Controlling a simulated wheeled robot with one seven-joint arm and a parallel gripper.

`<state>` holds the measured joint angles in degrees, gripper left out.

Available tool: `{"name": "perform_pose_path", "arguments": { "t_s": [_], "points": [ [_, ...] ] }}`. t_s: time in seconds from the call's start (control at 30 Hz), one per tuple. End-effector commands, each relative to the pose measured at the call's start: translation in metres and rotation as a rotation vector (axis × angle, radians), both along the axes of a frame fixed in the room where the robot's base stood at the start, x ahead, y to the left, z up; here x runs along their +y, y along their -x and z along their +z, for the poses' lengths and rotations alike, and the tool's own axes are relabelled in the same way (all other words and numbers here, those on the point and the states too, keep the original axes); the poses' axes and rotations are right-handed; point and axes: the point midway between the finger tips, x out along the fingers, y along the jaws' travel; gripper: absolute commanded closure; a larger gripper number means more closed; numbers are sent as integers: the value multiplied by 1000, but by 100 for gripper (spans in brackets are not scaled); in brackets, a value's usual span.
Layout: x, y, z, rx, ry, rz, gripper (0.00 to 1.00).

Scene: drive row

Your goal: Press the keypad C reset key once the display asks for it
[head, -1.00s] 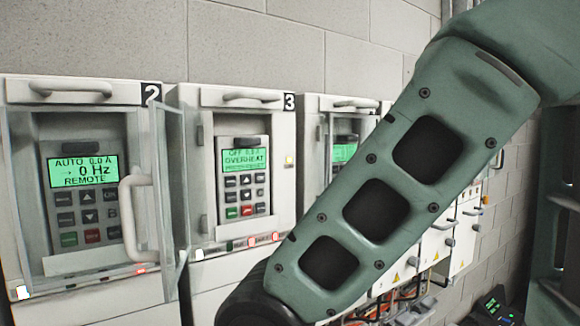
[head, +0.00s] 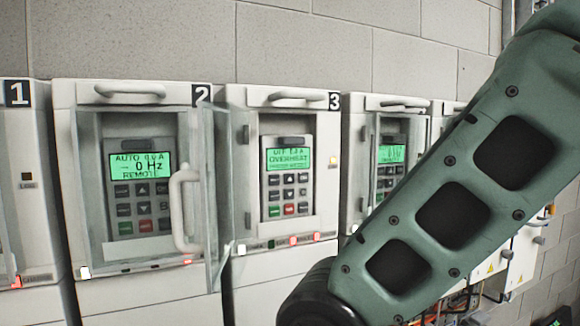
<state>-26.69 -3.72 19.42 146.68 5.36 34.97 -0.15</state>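Several drive cabinets stand in a row along the wall. A further keypad (head: 390,170) with a lit green display is partly covered by my arm. No keypad is visibly lettered C. My gripper is out of view.
My arm crosses the right side and hides cabinets there. Cabinet 1 (head: 25,190) is cut off at the left. A yellow light (head: 333,162) glows on cabinet 3.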

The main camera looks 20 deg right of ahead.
Motion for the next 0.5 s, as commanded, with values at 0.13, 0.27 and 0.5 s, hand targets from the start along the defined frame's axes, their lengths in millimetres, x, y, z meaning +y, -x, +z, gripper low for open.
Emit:
{"name": "perform_pose_path", "arguments": {
  "t_s": [0.13,0.27,0.5],
  "points": [
    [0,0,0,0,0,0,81],
    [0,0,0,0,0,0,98],
    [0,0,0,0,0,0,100]
  ]
}}
